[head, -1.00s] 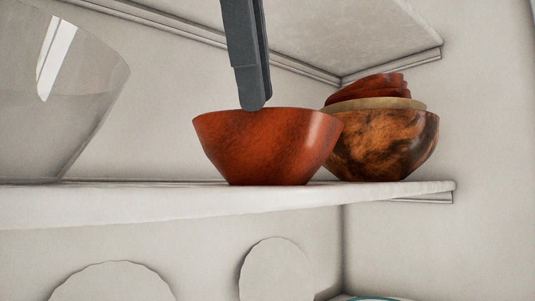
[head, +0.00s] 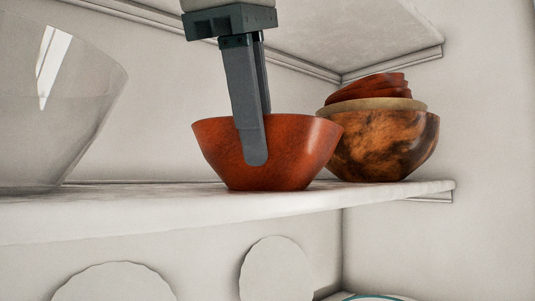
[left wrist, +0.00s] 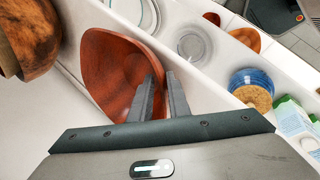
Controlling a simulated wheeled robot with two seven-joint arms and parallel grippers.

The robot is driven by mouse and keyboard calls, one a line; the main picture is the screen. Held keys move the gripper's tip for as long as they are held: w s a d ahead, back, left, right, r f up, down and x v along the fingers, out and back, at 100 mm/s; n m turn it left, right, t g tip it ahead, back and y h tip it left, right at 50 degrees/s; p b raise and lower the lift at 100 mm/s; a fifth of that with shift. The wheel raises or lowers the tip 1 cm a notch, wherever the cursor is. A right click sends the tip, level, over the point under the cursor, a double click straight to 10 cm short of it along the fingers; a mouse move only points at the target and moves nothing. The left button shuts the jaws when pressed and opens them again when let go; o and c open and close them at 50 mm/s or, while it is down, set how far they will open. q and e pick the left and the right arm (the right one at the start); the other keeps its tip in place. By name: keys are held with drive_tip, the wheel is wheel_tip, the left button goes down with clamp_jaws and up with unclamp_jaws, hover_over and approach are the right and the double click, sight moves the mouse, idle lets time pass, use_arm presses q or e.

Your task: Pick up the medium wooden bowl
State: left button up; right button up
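The medium wooden bowl is probably the reddish-brown one (head: 212,145), upright on the white shelf near its front edge. It also shows in the left wrist view (left wrist: 105,65). My left gripper (head: 258,150) reaches down from above at its rim. One finger is in front of the bowl's outer wall and hides part of it; the lower part of the other is hidden. In the left wrist view the fingers (left wrist: 160,82) straddle the rim with a gap between them. Contact with the wall cannot be made out. My right gripper is not in view.
A mottled brown bowl (head: 380,145) with smaller bowls stacked in it stands close behind on the right. A large clear glass bowl (head: 60,110) is at the left. The shelf (head: 120,205) has free room between glass and wooden bowl. Another shelf (head: 330,25) hangs above.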

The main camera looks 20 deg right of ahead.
use_arm(q)
drive_tip(key=shift+p+x, duration=0.4)
drive_tip(key=shift+x, duration=1.05)
clamp_jaws()
